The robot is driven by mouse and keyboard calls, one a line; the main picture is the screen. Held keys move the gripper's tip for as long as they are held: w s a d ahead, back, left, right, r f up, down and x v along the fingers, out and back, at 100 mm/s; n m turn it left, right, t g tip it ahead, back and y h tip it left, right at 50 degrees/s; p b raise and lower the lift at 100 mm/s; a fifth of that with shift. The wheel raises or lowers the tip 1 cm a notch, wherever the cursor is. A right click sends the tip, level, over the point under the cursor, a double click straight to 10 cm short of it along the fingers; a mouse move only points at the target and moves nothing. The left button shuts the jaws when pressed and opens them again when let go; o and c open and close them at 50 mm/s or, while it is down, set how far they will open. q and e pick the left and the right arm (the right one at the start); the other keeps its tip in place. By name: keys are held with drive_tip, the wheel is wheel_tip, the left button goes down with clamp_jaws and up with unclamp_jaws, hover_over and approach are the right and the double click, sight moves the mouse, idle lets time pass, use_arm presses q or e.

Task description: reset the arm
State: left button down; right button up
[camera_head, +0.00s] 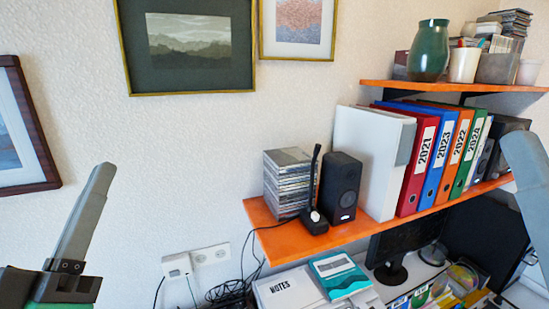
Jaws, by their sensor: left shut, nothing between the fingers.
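My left gripper (101,175) stands at the lower left, its grey fingers pointing up in front of the bare wall. It is shut and empty, apart from every object. At the right edge a grey finger of my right gripper (526,160) shows in front of the end of the orange shelf. The rest of that gripper is out of frame, so whether it is open or shut is hidden.
The orange shelf (283,242) carries a disc stack (287,185), a black speaker (341,187) and several binders (416,165). An upper shelf (440,86) holds a green vase (429,50). A desk with a monitor (405,245) lies below.

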use_arm(q)
drive_tip(key=s+d+r+m+t+h, duration=0.1)
drive_tip(key=s+r+m+t+h, duration=0.1)
drive_tip(key=s+r+m, duration=0.55)
wheel_tip(320, 180, up, 18)
drive_tip(key=p, duration=1.9)
drive_tip(key=shift+d+n+p, duration=0.15)
drive_tip(key=shift+n+p, duration=0.25)
drive_tip(key=shift+n, duration=0.05)
drive_tip(key=shift+s, duration=0.1)
